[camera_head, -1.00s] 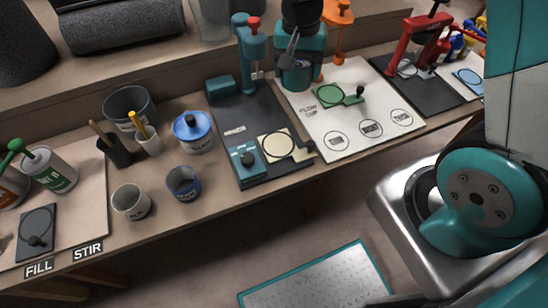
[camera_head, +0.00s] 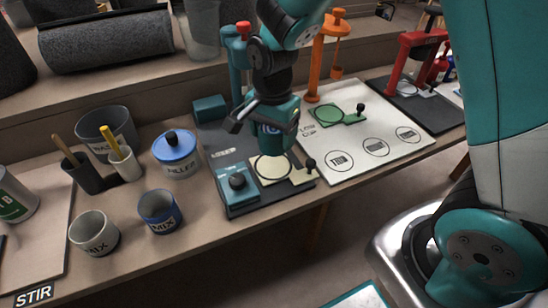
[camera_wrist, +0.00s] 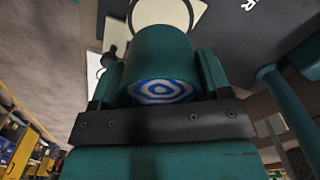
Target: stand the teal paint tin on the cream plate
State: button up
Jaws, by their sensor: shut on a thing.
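The cream plate (camera_head: 299,177) has a dark circle outline and lies on the dark mat at the bench front. The tin is over the back part of the plate in the head view; I cannot tell whether they touch. In the wrist view the plate (camera_wrist: 140,14) shows past the tin.
A teal block with a black knob (camera_head: 237,190) sits left of the plate. A black knob (camera_head: 311,164) stands at its right. A white board (camera_head: 345,160) with a green plate (camera_head: 327,113) lies right. A blue-lidded tin (camera_head: 177,152) and mugs stand left.

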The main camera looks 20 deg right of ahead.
jog(key=shift+f+b, duration=0.65)
jog(key=shift+f, duration=2.45)
jog(key=shift+f, duration=0.1)
jog(key=o, duration=1.1)
jog(key=shift+c, duration=0.2)
notch_tip(320, 180, up, 12)
jog(key=p, duration=0.3)
jog(key=s+a+r+n+y, duration=0.2)
jog(key=s+r+n, duration=0.3)
jog(key=s+n, duration=0.4)
jog(key=s+a+r+n+y, duration=0.2)
jog(key=s+r+n, duration=0.4)
jog(key=s+n, duration=0.3)
jog(key=shift+s+a, duration=0.2)
jog(key=shift+s, duration=0.1)
